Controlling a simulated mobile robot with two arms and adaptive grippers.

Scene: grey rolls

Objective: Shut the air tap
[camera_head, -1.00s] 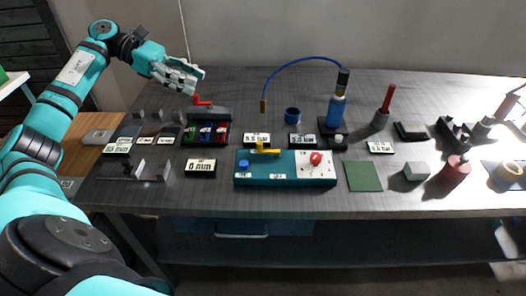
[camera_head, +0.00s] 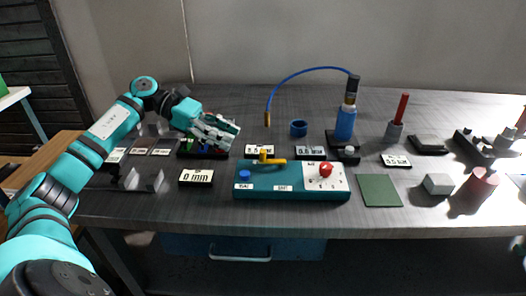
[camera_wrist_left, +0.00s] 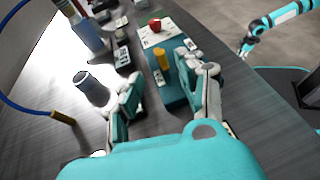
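The tap is a yellow lever (camera_head: 268,158) on top of a teal box (camera_head: 262,192) on the bench, lying pointing right in the head view. The box also bears a blue button (camera_head: 244,175) and a red knob (camera_head: 326,169) on a white plate. My left gripper (camera_head: 226,135) is open and empty, above the bench behind and left of the box. In the left wrist view the yellow lever (camera_wrist_left: 161,58) shows ahead between the spread fingers (camera_wrist_left: 160,80), apart from them. My right gripper's state is too small to tell in that view's top right.
Behind the box stand a blue cup (camera_head: 299,128) and a blue bottle (camera_head: 345,124) with a curved hose (camera_head: 300,70). A "0 mm" display (camera_head: 197,178) is at its left, a green mat (camera_head: 380,190) at its right. The bench front is clear.

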